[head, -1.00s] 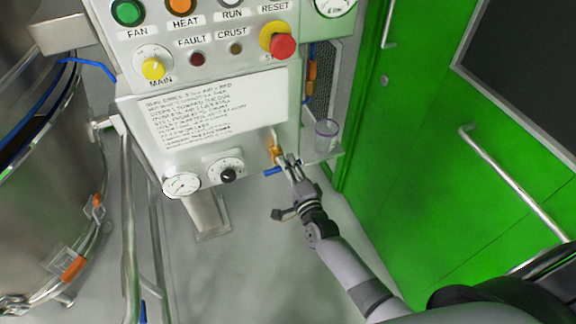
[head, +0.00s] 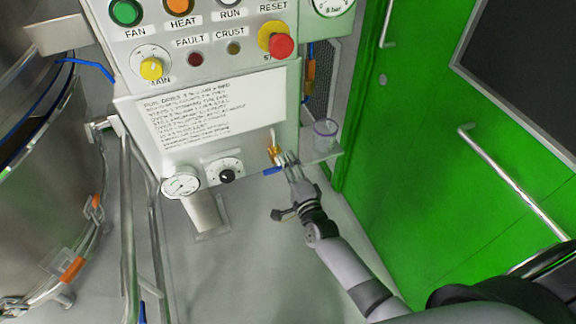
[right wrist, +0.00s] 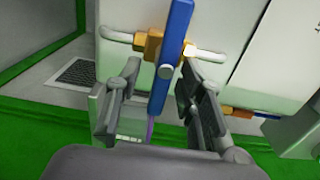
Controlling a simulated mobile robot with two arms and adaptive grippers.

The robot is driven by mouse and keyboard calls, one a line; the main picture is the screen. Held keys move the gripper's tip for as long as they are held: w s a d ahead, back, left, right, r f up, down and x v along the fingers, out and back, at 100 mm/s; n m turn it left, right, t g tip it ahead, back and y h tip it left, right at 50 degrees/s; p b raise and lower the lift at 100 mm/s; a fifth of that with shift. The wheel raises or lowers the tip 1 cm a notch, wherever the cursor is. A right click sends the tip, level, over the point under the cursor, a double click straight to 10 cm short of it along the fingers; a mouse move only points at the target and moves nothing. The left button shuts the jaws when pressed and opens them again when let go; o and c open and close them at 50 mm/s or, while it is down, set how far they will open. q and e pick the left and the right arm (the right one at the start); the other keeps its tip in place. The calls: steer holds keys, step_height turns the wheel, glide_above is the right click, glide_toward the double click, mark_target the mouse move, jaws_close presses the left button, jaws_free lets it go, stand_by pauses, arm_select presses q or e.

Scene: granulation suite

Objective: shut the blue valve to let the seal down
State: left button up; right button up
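The blue valve handle (right wrist: 174,45) stands nearly upright in the right wrist view, across a brass valve body (right wrist: 153,46) on a pale horizontal pipe. In the head view the blue handle (head: 271,171) shows as a short bar below the brass body (head: 274,153), at the panel's lower right. My right gripper (right wrist: 158,80) is open, with one finger on each side of the handle and a visible gap to both. In the head view my right gripper (head: 287,159) is at the valve and hides part of the handle. My left gripper is not in view.
The control panel (head: 212,110) carries buttons, a red stop knob (head: 281,46), a gauge (head: 181,185) and a black dial (head: 227,176). A clear cup (head: 325,135) stands on a small shelf right of the valve. A steel vessel (head: 45,200) is at left, a green door (head: 420,190) at right.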

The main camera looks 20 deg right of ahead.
steer(key=s, duration=1.2)
steer(key=shift+d, duration=0.25)
steer(key=s+f+n+g+y+p, duration=0.1)
steer(key=s+f+n+g, duration=0.5)
steer(key=f, duration=0.8)
steer(key=s+f+n+g+p, duration=0.1)
steer(key=s+f+n+g, duration=0.2)
steer(key=s+f+n, duration=0.55)
arm_select(q)
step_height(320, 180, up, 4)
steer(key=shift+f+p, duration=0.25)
steer(key=shift+p, duration=0.5)
arm_select(e)
steer(key=s+d+f+n+g, duration=0.2)
steer(key=s+f, duration=0.6)
steer(key=s, duration=0.4)
steer(key=s+d+f+n+g+h, duration=0.1)
steer(key=s+f+n+g, duration=0.3)
steer(key=s, duration=0.7)
step_height(320, 180, down, 4)
steer(key=shift+s+d+g+h, duration=0.35)
steer(key=shift+d+g, duration=0.25)
steer(key=shift+g, duration=0.4)
